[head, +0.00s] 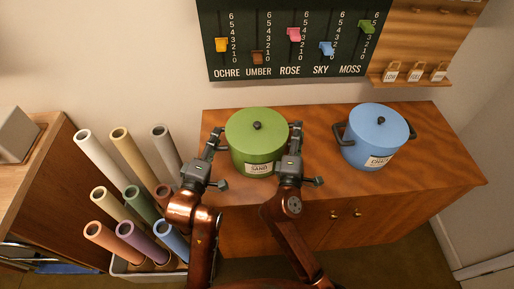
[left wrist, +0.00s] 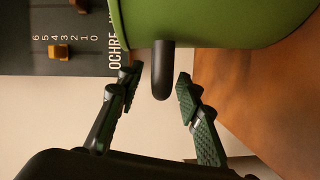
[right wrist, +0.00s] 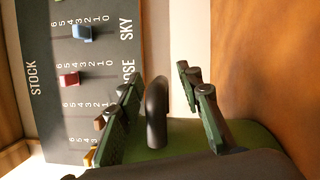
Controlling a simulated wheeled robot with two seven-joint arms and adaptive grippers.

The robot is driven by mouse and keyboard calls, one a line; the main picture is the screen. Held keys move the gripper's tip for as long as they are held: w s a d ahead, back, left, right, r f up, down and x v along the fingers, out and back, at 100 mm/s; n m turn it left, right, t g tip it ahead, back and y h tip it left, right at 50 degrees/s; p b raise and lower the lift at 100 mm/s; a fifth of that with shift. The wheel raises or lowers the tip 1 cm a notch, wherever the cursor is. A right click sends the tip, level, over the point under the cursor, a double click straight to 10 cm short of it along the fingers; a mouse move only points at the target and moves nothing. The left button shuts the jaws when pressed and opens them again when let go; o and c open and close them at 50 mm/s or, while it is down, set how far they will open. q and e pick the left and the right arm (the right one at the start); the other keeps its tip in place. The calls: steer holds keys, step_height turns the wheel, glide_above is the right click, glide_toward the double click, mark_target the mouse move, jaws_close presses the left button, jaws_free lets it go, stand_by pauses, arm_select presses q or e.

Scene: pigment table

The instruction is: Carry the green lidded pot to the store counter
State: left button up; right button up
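The green lidded pot (head: 257,140), with a black knob and a label reading SAND, stands on the wooden cabinet top. My left gripper (head: 217,136) is at its left side. In the left wrist view the pot's dark handle (left wrist: 162,70) sits between the open fingers (left wrist: 157,92), with gaps on both sides. My right gripper (head: 296,135) is at the pot's right side. In the right wrist view the other handle (right wrist: 156,112) sits between the open fingers (right wrist: 160,95), nearer the left finger. I cannot tell whether that finger touches it.
A blue lidded pot (head: 375,135) stands to the right on the same cabinet (head: 445,170). A bin of coloured tubes (head: 130,200) stands left of the cabinet. A dark slider board (head: 290,40) hangs on the wall behind. A wooden counter (head: 30,165) is at the far left.

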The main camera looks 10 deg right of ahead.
arm_select(q)
steer(key=shift+w, duration=0.1)
steer(key=shift+c, duration=0.5)
arm_select(e)
steer(key=shift+c, duration=0.5)
arm_select(q)
steer(key=c, duration=0.8)
arm_select(e)
steer(key=c, duration=0.8)
arm_select(q)
jaws_close()
arm_select(e)
jaws_close()
steer(key=shift+f, duration=0.1)
arm_select(q)
steer(key=shift+r, duration=0.25)
arm_select(e)
steer(key=shift+r, duration=0.25)
